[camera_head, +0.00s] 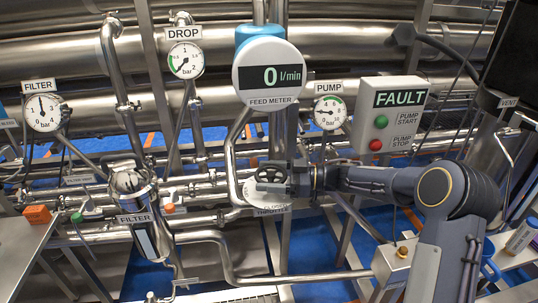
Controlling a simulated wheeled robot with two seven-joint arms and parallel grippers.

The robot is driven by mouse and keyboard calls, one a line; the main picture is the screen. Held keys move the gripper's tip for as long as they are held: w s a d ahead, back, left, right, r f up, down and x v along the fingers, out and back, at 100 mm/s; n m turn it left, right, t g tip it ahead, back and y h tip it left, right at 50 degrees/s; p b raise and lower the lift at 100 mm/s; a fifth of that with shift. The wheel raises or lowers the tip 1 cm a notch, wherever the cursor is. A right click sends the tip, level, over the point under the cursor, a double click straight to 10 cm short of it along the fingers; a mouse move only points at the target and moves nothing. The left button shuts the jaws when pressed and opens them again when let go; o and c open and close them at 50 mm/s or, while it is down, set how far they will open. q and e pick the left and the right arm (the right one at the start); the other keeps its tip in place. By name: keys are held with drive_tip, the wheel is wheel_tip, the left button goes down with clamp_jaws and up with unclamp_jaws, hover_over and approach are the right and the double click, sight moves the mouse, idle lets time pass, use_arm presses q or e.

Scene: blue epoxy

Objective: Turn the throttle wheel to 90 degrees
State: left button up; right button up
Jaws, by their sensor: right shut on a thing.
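The throttle wheel (271,172) is a small dark handwheel above a pale round plate (252,192) marked THROTTLE, in the middle of the head view. My right arm comes in from the right, and my right gripper (290,179) is at the wheel, shut on it. The gripper hides the wheel's right part, and the exact finger contact is too small to make out. The feed meter (269,77) above reads 0 l/min. My left gripper is not in view.
A panel (388,112) reading FAULT has a green button (381,122) and a red button (376,145). Gauges marked FILTER (43,112), DROP (186,60) and PUMP (330,112) stand around. Pipes and a steel filter housing (134,190) crowd the left of the wheel.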

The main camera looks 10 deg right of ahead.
drive_tip(key=n+g+p, duration=0.1)
drive_tip(key=g, duration=0.1)
drive_tip(key=n+g+p, duration=0.1)
drive_tip(key=g+p, duration=0.1)
drive_tip(key=shift+r+n+y, duration=0.2)
drive_tip(key=shift+n+y, duration=0.1)
drive_tip(key=shift+n, duration=0.1)
use_arm(q)
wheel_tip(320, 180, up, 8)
drive_tip(key=p, duration=0.3)
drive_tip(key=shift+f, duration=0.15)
use_arm(e)
drive_tip(key=shift+s+f+n+g+h, duration=0.1)
drive_tip(key=shift+n+g+h, duration=0.35)
drive_tip(key=shift+n+g, duration=1.25)
drive_tip(key=shift+s+f+n+g+h, duration=0.1)
drive_tip(key=shift+n+g+h, duration=0.6)
drive_tip(key=shift+g, duration=1.7)
drive_tip(key=shift+n, duration=0.3)
drive_tip(key=o, duration=1)
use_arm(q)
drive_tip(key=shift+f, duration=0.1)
use_arm(e)
drive_tip(key=shift+y, duration=0.25)
